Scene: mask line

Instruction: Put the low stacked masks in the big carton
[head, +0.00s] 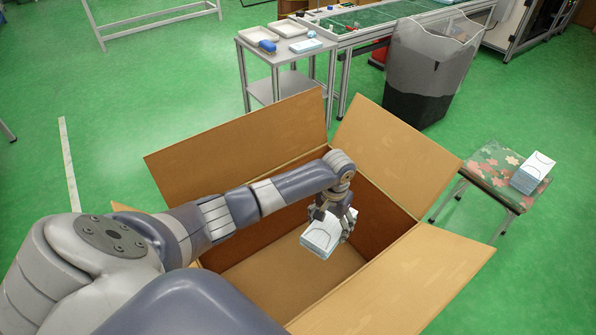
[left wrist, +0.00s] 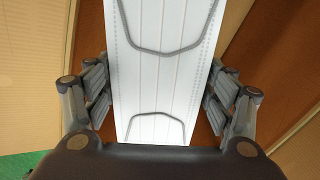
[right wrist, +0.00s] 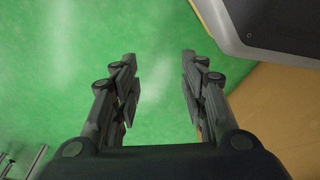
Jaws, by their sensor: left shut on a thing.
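The big carton (head: 300,282) stands open in front of me with its flaps folded out. My left gripper (head: 338,222) reaches over it, shut on a stack of white masks (head: 321,238). The stack hangs inside the carton's opening; its height above the carton floor is hard to judge. In the left wrist view the stack (left wrist: 160,75) sits between both fingers, its grey ear loops showing. Another stack of masks (head: 532,172) lies on a small stool (head: 483,171) to the right. My right gripper (right wrist: 158,95) is open and empty above the green floor, and is not seen in the head view.
A grey trolley (head: 285,52) with white trays and a blue item stands behind the carton. A grey and black bin (head: 430,70) stands behind it to the right, near a green-topped conveyor line (head: 375,15).

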